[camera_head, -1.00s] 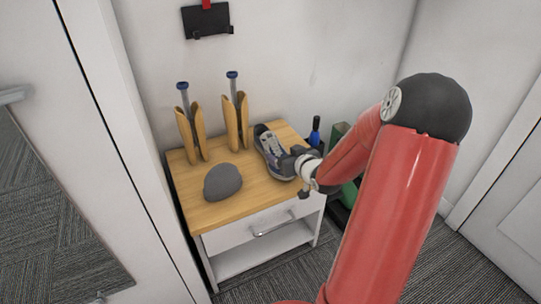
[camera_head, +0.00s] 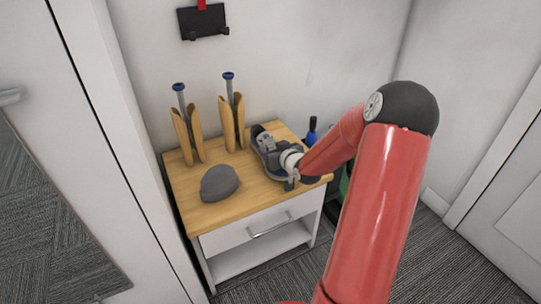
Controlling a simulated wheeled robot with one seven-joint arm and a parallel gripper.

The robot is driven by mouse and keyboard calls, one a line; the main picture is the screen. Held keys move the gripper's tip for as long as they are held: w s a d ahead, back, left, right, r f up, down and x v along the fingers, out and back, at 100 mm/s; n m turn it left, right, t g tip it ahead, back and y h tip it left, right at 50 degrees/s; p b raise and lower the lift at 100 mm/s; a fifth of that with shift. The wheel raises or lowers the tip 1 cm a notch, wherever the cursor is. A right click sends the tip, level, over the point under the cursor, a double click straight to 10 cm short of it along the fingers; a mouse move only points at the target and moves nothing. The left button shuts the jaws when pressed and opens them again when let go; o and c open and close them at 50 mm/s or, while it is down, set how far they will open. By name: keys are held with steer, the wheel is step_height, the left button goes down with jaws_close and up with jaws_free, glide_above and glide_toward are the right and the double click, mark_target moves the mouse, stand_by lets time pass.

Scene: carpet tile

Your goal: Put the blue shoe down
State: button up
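The blue shoe (camera_head: 258,136) is at the right side of the wooden top of a small cabinet (camera_head: 220,212), its toe toward the wall. It appears to rest on the top, but its underside is partly hidden. My gripper (camera_head: 268,146) is over the near half of the shoe and overlaps it in the picture. My wrist and arm cover the heel end. The fingers are too small and too hidden to tell whether they are shut on the shoe or open around it.
A grey cap-like object (camera_head: 220,183) lies at the front of the top. Two wooden shoe trees (camera_head: 188,135) (camera_head: 232,120) stand at the back. The wall is close behind.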

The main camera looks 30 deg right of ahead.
steer(key=c, duration=0.5)
steer(key=shift+r, duration=0.1)
step_height(320, 180, up, 28)
steer(key=p, duration=0.2)
steer(key=shift+p, duration=0.3)
